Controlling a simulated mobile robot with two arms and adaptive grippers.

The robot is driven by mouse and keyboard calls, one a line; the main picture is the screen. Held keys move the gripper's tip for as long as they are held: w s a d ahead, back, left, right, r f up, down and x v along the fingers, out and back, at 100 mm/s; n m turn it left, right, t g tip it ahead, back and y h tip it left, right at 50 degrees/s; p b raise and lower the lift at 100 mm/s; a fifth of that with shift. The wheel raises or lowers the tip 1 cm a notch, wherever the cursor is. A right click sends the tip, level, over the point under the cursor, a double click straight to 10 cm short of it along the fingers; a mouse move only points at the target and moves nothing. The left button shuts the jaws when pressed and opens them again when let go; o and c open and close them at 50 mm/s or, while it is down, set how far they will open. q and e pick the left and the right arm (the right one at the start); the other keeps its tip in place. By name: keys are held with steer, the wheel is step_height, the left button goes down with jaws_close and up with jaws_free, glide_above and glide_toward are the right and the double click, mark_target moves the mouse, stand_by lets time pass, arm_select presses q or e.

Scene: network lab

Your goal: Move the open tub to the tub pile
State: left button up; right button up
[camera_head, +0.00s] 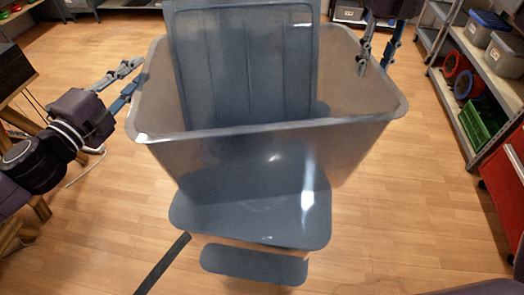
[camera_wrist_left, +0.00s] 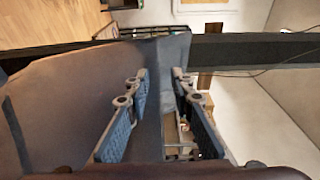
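The open tub (camera_head: 355,145) is large, grey and translucent, in the middle of the head view. A blue-grey lid-like panel (camera_head: 250,70) stands upright inside it. My left gripper (camera_head: 128,84) is at the tub's left rim, fingers apart. In the left wrist view its two fingers (camera_wrist_left: 160,75) are open, with the tub's wall edge (camera_wrist_left: 165,55) seeming to run between them. My right gripper (camera_head: 376,68) is at the tub's right rim, fingers apart; whether they straddle the rim is unclear. The tub pile cannot be identified for certain.
A blue-grey flat surface (camera_head: 250,232) shows below the tub, with a smaller blue piece (camera_head: 254,264) under it. A shelf with lidded bins (camera_head: 485,30), red reels and a green crate (camera_head: 480,125) stands at right. A red cabinet (camera_head: 505,185) is near.

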arm_select(q)
steer(key=shift+f, duration=0.15)
arm_select(e)
steer(key=shift+w, duration=0.1)
arm_select(q)
steer(key=v, duration=1.2)
arm_select(e)
step_height(320, 180, up, 12)
stand_by(1.2)
arm_select(q)
steer(key=shift+a, duration=0.15)
arm_select(e)
steer(key=shift+a+f, duration=0.1)
